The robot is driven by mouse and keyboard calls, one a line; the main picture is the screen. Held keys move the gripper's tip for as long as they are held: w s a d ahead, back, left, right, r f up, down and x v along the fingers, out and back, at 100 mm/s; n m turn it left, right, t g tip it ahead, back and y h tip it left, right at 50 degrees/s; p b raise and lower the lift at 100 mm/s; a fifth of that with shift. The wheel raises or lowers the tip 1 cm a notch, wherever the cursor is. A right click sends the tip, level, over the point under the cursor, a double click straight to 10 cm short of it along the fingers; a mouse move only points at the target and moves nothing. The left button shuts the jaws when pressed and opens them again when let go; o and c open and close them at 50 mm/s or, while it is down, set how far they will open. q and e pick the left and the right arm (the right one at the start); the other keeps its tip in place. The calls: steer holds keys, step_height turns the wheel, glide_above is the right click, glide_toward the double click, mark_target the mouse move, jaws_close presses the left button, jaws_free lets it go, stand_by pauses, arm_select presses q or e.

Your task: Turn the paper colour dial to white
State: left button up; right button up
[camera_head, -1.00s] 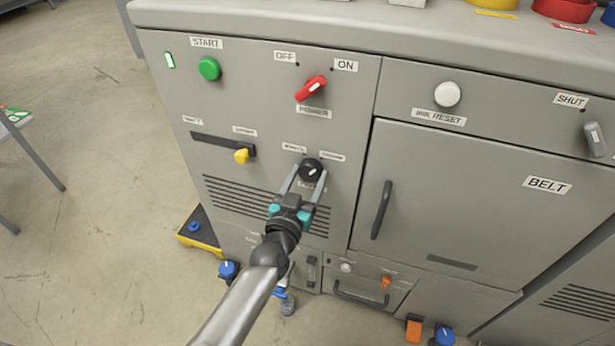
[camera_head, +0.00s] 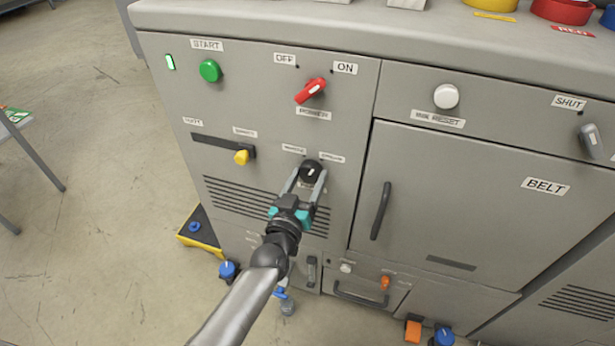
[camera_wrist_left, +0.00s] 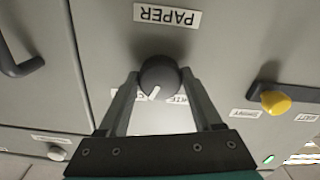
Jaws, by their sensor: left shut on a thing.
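The paper colour dial (camera_head: 311,170) is a round black knob with a white pointer mark on the machine's grey front panel. It also shows in the left wrist view (camera_wrist_left: 159,74), beside an upside-down PAPER label (camera_wrist_left: 167,16). My left gripper (camera_head: 306,178) is shut on the dial, one finger on each side. In the left wrist view the pointer slants slightly left of straight down, between two labels. The right-hand label (camera_wrist_left: 181,100), partly covered by a finger, appears to be WHITE. The other label is mostly hidden. My right gripper is not in view.
A red power switch (camera_head: 311,90) sits above the dial, and a yellow slider knob (camera_head: 241,157) sits to its left. A dark door handle (camera_head: 381,210) projects at the right. The green start button (camera_head: 210,70) is farther up left.

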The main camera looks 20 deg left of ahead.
arm_select(q)
steer(key=n, duration=0.2)
steer(key=shift+n, duration=0.4)
steer(key=n, duration=0.2)
steer(key=shift+n+p, duration=0.3)
steer(key=shift+n, duration=2.1)
steer(key=shift+r+n, duration=0.1)
steer(key=shift+n, duration=0.6)
steer(key=shift+d+n, duration=0.1)
steer(key=shift+n, duration=0.2)
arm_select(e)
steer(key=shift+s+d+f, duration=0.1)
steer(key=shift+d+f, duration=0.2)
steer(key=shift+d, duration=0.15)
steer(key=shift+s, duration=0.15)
arm_select(q)
steer(key=o, duration=1.4)
steer(key=shift+c, duration=0.2)
